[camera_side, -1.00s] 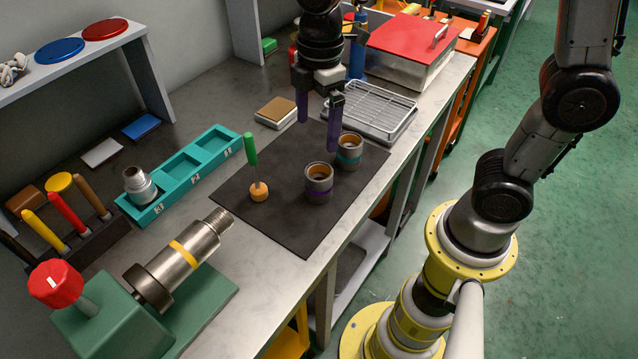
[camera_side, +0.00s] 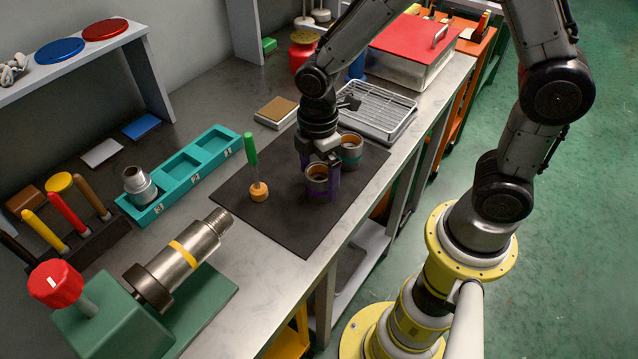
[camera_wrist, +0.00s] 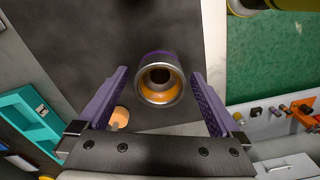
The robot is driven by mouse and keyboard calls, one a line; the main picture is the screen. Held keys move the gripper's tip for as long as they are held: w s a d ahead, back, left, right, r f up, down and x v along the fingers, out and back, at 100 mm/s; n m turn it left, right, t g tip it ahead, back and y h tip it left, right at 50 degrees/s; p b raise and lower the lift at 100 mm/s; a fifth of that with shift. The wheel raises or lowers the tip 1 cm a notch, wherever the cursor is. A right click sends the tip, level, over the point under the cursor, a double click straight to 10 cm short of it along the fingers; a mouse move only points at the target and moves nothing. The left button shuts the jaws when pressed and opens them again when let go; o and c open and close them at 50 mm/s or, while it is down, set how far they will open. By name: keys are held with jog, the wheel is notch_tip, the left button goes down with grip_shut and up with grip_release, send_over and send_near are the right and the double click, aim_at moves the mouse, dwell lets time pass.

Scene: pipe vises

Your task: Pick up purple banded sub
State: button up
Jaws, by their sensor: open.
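The purple banded sub (camera_side: 317,180) stands upright on the dark mat (camera_side: 270,220). In the wrist view its open top with an orange inner ring (camera_wrist: 160,82) shows between the fingers. My gripper (camera_side: 320,178) is open and low over this sub, with its purple fingers (camera_wrist: 162,100) on either side of it. There is a visible gap between the sub and each finger in the wrist view. A second sub with a teal band (camera_side: 350,150) stands just behind and to the right, partly hidden by my gripper.
A green-handled tool with an orange base (camera_side: 258,185) stands on the mat to the left. A teal three-bay tray (camera_side: 185,175) holds a metal fitting (camera_side: 138,185). A vise with a pipe (camera_side: 180,260) is at the front left. A wire rack (camera_side: 375,110) lies behind.

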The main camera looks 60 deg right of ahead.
jog(key=shift+f, duration=1.2)
grip_shut()
